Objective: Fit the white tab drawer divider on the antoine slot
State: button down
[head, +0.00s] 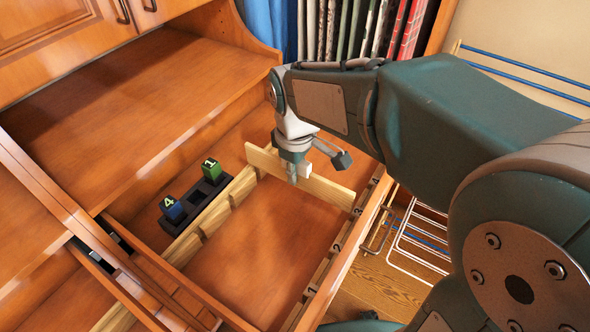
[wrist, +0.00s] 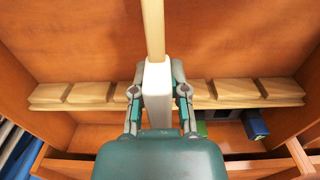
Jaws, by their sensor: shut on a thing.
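The drawer divider (head: 328,190) is a pale wooden board with a white tab (head: 305,170). In the wrist view the divider (wrist: 153,30) runs straight away from me and the white tab (wrist: 157,92) sits between my fingers. My gripper (head: 296,172) is shut on the white tab and holds the divider on edge across the drawer. Its right end is near the number 3 on the front rail (head: 322,270). Its left end is by the slotted wooden rail (head: 212,215). I cannot tell whether its ends are in slots or above them. No antoine marking is legible.
A black holder (head: 190,203) beside the slotted rail carries a green block (head: 211,168) marked 1 and a blue block (head: 172,209) marked 4. The drawer floor (head: 255,240) left of the divider is clear. A white wire rack (head: 420,238) stands outside the drawer.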

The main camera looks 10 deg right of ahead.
aim_at(300, 186)
jog(key=shift+d, duration=0.65)
jog(key=shift+a, duration=0.8)
jog(key=shift+d, duration=0.15)
jog(key=shift+d, duration=0.2)
jog(key=shift+a+f, duration=0.15)
jog(key=shift+f, duration=0.2)
jog(key=shift+d+f, duration=0.25)
jog(key=shift+f, duration=0.6)
jog(key=shift+s+d+f+g+h, duration=0.1)
jog(key=shift+f+g+h, duration=0.1)
jog(key=shift+f, duration=0.4)
jog(key=shift+s+d+f+g+h, duration=0.1)
jog(key=shift+f+g, duration=0.1)
jog(key=shift+f, duration=0.4)
jog(key=shift+f, duration=0.1)
